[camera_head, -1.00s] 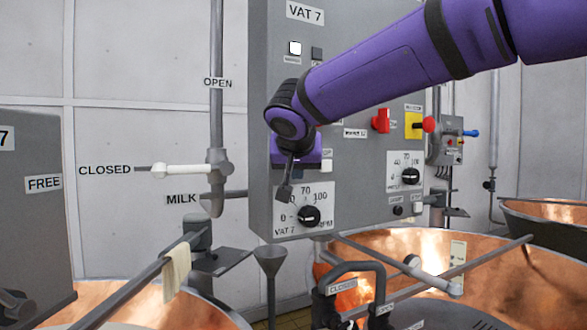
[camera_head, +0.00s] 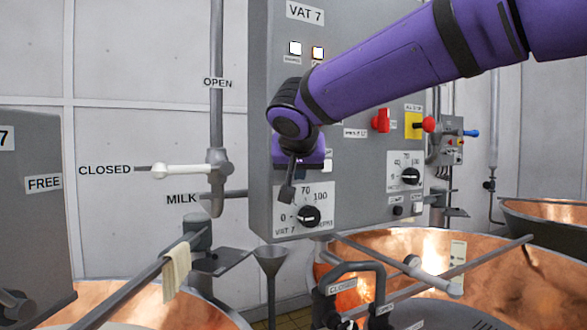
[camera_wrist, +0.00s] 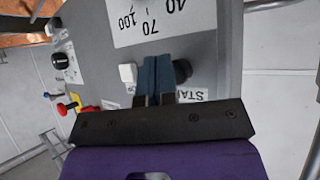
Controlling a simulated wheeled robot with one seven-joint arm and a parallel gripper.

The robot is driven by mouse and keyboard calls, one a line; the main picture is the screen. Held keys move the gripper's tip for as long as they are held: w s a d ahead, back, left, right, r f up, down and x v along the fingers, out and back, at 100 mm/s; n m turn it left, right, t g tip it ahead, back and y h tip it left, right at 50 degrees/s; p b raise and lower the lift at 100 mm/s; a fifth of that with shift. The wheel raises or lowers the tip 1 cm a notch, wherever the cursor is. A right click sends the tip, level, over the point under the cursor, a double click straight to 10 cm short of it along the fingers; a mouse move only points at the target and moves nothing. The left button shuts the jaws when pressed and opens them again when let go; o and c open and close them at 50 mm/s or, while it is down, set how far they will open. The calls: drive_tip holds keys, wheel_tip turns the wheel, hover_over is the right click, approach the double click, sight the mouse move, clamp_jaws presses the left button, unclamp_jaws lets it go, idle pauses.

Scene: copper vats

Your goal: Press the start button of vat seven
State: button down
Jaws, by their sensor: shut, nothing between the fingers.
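The grey VAT 7 control panel (camera_head: 350,30) fills the middle of the head view. My gripper (camera_head: 287,193) is shut and empty in front of its lower left part, above the VAT 7 dial (camera_head: 309,216). In the wrist view my closed fingertips (camera_wrist: 157,62) are against or just in front of the panel; I cannot tell if they touch. A round black button (camera_wrist: 183,72) is partly hidden behind them, beside a half-covered label (camera_wrist: 192,95) reading "STA". A white button (camera_wrist: 128,73) is on the other side.
A red knob (camera_head: 381,120) and a yellow plate with a red knob (camera_head: 413,125) are on the panel's right. A white valve lever (camera_head: 180,170) is at left. Copper vats (camera_head: 500,272) and a metal rail (camera_head: 130,282) are below.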

drive_tip(key=shift+s+d, duration=0.1)
drive_tip(key=shift+s, duration=0.15)
drive_tip(key=shift+s+d, duration=0.3)
drive_tip(key=shift+s, duration=0.45)
drive_tip(key=shift+s+d, duration=0.35)
drive_tip(key=shift+s, duration=0.45)
drive_tip(key=shift+s+d, duration=0.3)
drive_tip(key=shift+s, duration=0.45)
drive_tip(key=s+d+f+g, duration=0.25)
drive_tip(key=s+d, duration=0.35)
drive_tip(key=d, duration=0.4)
drive_tip(key=s+d+f+g, duration=0.1)
drive_tip(key=s+d+f, duration=0.2)
drive_tip(key=s, duration=0.3)
drive_tip(key=s+d+f+n+g+y, duration=0.1)
drive_tip(key=s+d+f, duration=0.3)
drive_tip(key=s+f, duration=0.2)
drive_tip(key=s+d+f+g, duration=0.1)
drive_tip(key=s+d+f, duration=0.3)
drive_tip(key=s, duration=0.4)
drive_tip(key=shift+s+f+y, duration=0.15)
drive_tip(key=shift+s+y, duration=0.05)
drive_tip(key=shift+y, duration=0.1)
